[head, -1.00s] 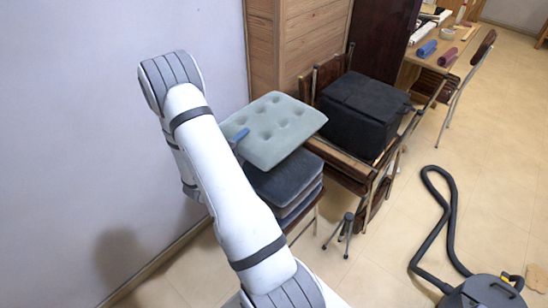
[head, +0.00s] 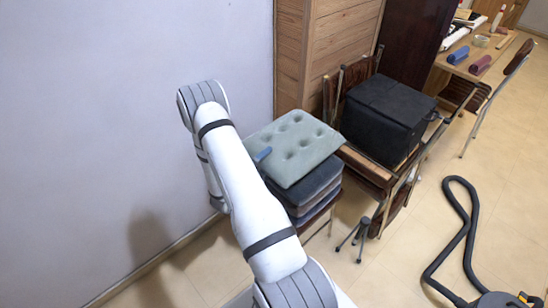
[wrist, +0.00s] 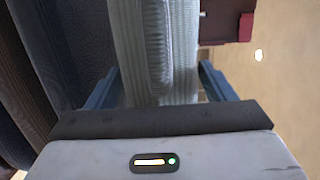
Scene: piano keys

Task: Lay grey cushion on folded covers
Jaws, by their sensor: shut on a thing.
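The grey cushion (head: 296,150) is a pale grey-green, button-tufted square pad, slightly tilted in the head view. My gripper (wrist: 158,88) is shut on it, with a blue finger on either side of its ribbed edge (wrist: 180,50) in the wrist view. In the head view one blue finger (head: 262,155) shows on its near left part. The folded covers (head: 318,190) are a dark grey and bluish stack on a chair seat, just below the cushion. The cushion covers most of their top, and I cannot tell whether they touch. Dark fabric (wrist: 75,45) fills the left of the wrist view.
A black box-like case (head: 388,115) sits on folded chairs just right of the stack. A wooden cabinet (head: 335,45) stands behind, with a bare wall at left. A vacuum hose (head: 462,230) lies on the floor at right. A desk (head: 470,68) stands at the far right.

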